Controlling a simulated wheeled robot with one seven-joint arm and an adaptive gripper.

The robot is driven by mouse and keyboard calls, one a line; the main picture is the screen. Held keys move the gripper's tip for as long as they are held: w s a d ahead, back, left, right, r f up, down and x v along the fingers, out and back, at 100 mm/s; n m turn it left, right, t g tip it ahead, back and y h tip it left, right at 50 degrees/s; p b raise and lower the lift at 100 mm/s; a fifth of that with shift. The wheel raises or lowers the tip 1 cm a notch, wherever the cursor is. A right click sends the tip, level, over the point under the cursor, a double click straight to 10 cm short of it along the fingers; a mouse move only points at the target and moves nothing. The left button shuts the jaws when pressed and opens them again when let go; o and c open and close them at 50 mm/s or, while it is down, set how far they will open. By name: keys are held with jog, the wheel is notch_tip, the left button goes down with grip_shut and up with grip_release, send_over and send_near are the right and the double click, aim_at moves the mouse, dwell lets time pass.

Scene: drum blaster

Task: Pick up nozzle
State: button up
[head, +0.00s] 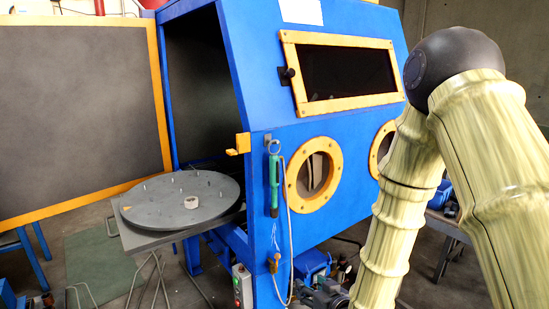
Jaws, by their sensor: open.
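The likely nozzle is a slim tool with a green grip (273,183) that hangs upright at the near corner of the blue blasting cabinet (258,105). My bamboo-patterned arm (401,210) bends at a dark elbow on the right and runs down out of the bottom edge. I cannot make out my gripper; the end of the arm lies below the picture. Nothing covers the green tool.
A round grey turntable (180,200) with small pegs and a pale ring stands at the open cabinet doorway. The yellow-edged door (80,110) is swung wide at left. A control box (242,286) sits below the tool. Dark machinery (325,293) clutters the floor beside my arm.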

aim_at(277, 173)
jog(key=w+a+r+n+t+y+p, duration=0.1)
jog(key=w+a+r+t+y+p, duration=0.15)
jog(key=r, duration=1.15)
jog(key=w+a+r+n+t+y+p, duration=0.1)
jog(key=w+a+r+p, duration=0.25)
jog(key=r, duration=1.05)
jog(key=p+x, duration=0.1)
jog(key=x, duration=0.2)
jog(key=p+x, duration=0.1)
jog(key=x, duration=0.2)
jog(key=r+p+x, duration=0.1)
jog(key=x, duration=0.2)
jog(key=shift+w+a, duration=0.15)
jog(key=shift+w, duration=0.2)
grip_shut()
